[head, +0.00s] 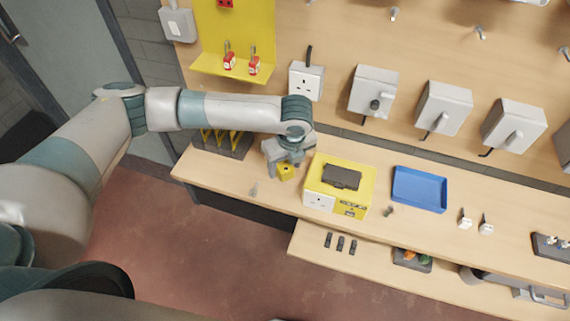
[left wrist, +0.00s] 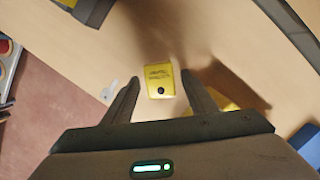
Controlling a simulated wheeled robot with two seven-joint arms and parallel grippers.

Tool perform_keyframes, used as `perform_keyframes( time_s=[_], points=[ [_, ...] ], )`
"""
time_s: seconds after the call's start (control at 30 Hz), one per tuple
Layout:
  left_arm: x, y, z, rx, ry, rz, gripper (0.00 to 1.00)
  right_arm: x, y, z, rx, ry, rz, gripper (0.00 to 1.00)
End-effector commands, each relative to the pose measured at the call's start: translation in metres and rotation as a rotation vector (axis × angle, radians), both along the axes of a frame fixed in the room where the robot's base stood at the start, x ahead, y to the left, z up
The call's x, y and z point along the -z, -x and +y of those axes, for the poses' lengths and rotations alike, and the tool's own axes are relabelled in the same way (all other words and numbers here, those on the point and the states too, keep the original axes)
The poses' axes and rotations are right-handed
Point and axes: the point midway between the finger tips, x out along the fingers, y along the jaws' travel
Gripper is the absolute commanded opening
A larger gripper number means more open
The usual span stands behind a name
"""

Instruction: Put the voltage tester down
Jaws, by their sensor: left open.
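The voltage tester appears to be the small yellow block with dark lettering and a black dot (left wrist: 159,80) seen in the left wrist view. It also shows as a yellow piece under my left gripper in the head view (head: 286,173). It is on the wooden bench, left of the yellow box (head: 361,188). My left gripper (left wrist: 162,92) is open, with its fingers spread on either side of the tester and a visible gap at each side. In the head view the gripper (head: 284,162) partly hides the tester. My right gripper is not in view.
A rack with yellow items (head: 221,143) stands to the left on the bench (head: 225,176). A small pale key-like piece (head: 254,189) lies near the front edge. A blue tray (head: 420,189) is to the right. Sockets and switches hang on the wall behind.

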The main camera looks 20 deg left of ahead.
Motion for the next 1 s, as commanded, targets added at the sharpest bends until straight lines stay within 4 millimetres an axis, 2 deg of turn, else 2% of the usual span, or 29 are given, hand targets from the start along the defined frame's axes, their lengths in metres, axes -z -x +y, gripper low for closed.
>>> perform_keyframes(
  time_s=[0.17,0.37,0.8,1.0],
  points=[
    [-0.004,0.0,-0.001,-0.001,0.001,-0.001,0.52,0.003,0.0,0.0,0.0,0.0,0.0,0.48],
    [-0.022,0.003,-0.004,0.001,0.002,-0.003,0.52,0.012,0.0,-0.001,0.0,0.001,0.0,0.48],
    [-0.095,0.013,-0.014,0.001,0.002,-0.004,0.52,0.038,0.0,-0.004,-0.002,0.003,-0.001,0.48],
    [-0.114,0.016,-0.016,-0.001,0.001,-0.001,0.52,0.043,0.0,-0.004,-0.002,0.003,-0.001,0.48]
  ],
)
